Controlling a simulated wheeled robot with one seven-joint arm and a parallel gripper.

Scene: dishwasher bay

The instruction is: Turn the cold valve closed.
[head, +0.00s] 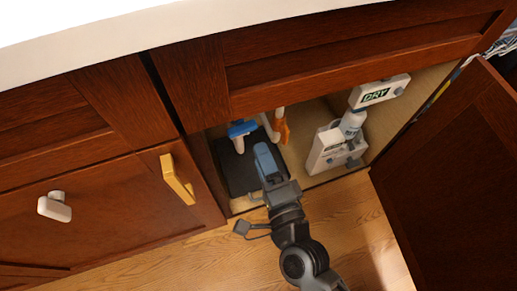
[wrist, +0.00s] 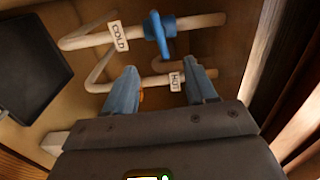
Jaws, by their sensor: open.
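The cold valve is a blue handle (wrist: 158,36) on a pale pipe, beside a tag reading COLD (wrist: 117,36) in the wrist view. Its long bar lies across the pipe in that view. In the head view the blue handle (head: 241,128) is inside the open cabinet, just beyond my gripper (head: 263,152). In the wrist view my gripper (wrist: 160,74) is open and empty, with one blue finger to each side below the handle. The fingers appear apart from it. The remaining gap in depth is hard to judge.
An orange handle (head: 284,131) is right of the blue one. A HOT tag (wrist: 174,82) hangs on a lower pipe between my fingers. A white caddy (head: 330,150) with a bottle stands at the cabinet's right. The open door (head: 450,165) and cabinet frame bound the space.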

